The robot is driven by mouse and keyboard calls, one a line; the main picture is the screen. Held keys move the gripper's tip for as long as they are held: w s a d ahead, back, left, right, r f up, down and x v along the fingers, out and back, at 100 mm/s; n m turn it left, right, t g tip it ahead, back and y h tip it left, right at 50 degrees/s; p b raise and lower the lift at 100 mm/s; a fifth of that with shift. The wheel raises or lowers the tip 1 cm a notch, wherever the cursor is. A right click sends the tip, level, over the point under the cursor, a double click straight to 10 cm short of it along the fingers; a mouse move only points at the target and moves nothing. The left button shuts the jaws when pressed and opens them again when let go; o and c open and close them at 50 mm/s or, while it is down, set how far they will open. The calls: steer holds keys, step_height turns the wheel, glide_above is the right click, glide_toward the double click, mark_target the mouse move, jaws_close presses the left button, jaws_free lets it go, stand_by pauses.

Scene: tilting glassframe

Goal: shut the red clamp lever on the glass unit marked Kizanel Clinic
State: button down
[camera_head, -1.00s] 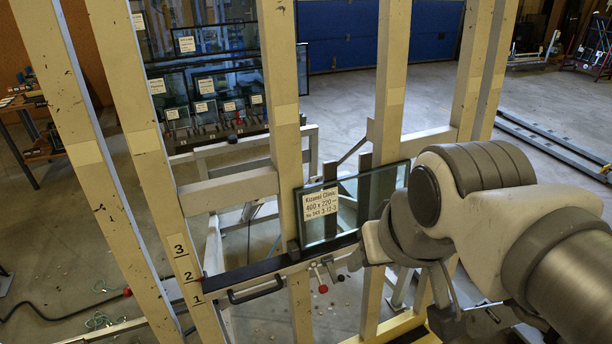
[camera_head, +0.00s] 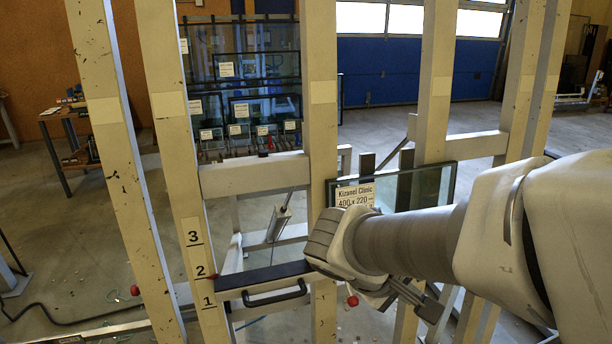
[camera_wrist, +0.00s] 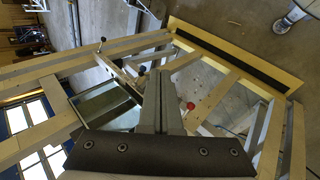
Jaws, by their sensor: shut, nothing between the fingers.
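The glass unit (camera_head: 415,188) stands upright on the frame's ledge in the head view, its white label (camera_head: 354,194) reading Kizanel Clinic, 400 x 220. My arm covers its lower part. The clamp lever's red knob (camera_head: 352,301) shows below the ledge, just under my arm; the rest of the lever is mostly hidden. In the wrist view, my gripper (camera_wrist: 160,74) is shut and empty. The red knob (camera_wrist: 190,106) shows to the right of the fingers, apart from them in the picture. Part of the glass (camera_wrist: 108,104) shows to the left.
The dark ledge (camera_head: 262,275) has a black handle (camera_head: 274,294) and runs beside the numbers 1 to 3 on a post (camera_head: 195,240). Cream uprights (camera_head: 322,100) stand around the glass. Labelled glass panes (camera_head: 240,70) stand behind. A workbench (camera_head: 70,130) is at the left.

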steer(key=w+a+f+n+t+h+b, duration=0.2)
steer(key=w+a+f+n+t+b, duration=0.25)
steer(key=w+f+b, duration=0.55)
steer(key=n+t+y+b, duration=0.2)
steer(key=n+t+b, duration=0.2)
steer(key=n+b, duration=0.15)
glide_toward(350, 290)
steer(key=a+f, duration=0.4)
steer(key=a, duration=0.1)
steer(key=shift+w+a+r, duration=0.1)
steer(key=shift+a+r, duration=0.05)
steer(key=shift+r, duration=0.1)
steer(key=b+x, duration=0.3)
steer(key=x, duration=0.8)
steer(key=shift+s+d+r, duration=0.45)
steer(key=shift+s+d, duration=0.1)
steer(key=shift+s, duration=0.3)
steer(key=shift+s+d+r, duration=0.45)
steer(key=shift+s+d, duration=0.1)
steer(key=shift+s, duration=0.25)
steer(key=shift+r+p, duration=0.1)
steer(key=shift+p, duration=0.25)
steer(key=shift+s+r+p, duration=0.1)
steer(key=shift+r+p, duration=0.05)
steer(key=shift+p, duration=0.35)
